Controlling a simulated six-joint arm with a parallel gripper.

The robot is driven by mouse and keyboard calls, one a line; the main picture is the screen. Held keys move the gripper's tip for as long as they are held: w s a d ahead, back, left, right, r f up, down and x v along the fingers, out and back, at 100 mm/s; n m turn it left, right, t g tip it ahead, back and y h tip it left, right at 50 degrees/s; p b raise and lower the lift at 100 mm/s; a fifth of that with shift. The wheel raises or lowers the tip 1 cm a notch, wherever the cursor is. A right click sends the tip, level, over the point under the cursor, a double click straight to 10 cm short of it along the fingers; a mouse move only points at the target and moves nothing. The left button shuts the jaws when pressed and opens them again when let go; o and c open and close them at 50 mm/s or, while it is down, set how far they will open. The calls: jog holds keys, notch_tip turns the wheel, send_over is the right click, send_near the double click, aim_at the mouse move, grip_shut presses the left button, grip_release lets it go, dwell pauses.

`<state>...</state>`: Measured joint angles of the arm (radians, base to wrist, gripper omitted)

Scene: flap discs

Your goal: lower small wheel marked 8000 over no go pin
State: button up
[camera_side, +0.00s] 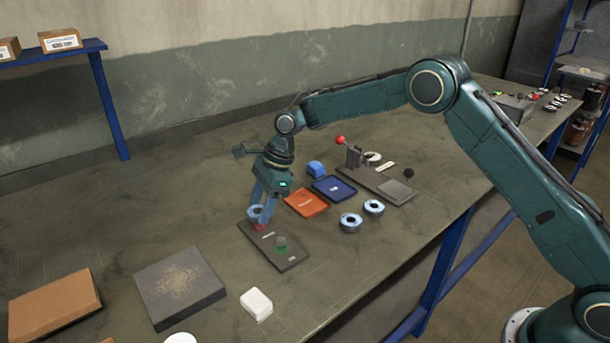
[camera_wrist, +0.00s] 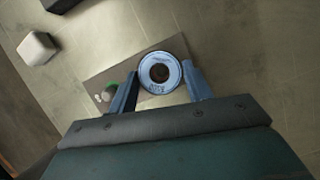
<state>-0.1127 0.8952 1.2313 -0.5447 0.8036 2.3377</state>
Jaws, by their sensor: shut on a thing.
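My gripper (camera_side: 261,206) is shut on a small blue wheel (camera_side: 256,212), above the far end of a dark plate (camera_side: 285,262). In the wrist view the wheel (camera_wrist: 161,73) sits between the two blue fingers (camera_wrist: 159,88). Its rim carries printed marks too small to read. A reddish-brown shape shows through the wheel's hole. In the side view a bit of red pin (camera_side: 259,226) shows just under the wheel. I cannot tell whether the wheel is around the pin or just above it. A green pin (camera_side: 281,243) stands at the plate's near end, also in the wrist view (camera_wrist: 112,88).
Two blue wheels (camera_side: 351,222) (camera_side: 373,207) lie right of the plate. A lever fixture (camera_side: 380,180) stands farther back. A white block (camera_side: 256,304) and a dark slab (camera_side: 180,285) lie nearer.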

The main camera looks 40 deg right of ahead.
jog(key=shift+f, duration=0.15)
dwell(0.6)
jog(key=o, duration=1.4)
notch_tip(320, 180, up, 8)
jog(key=shift+f, duration=0.25)
dwell(0.6)
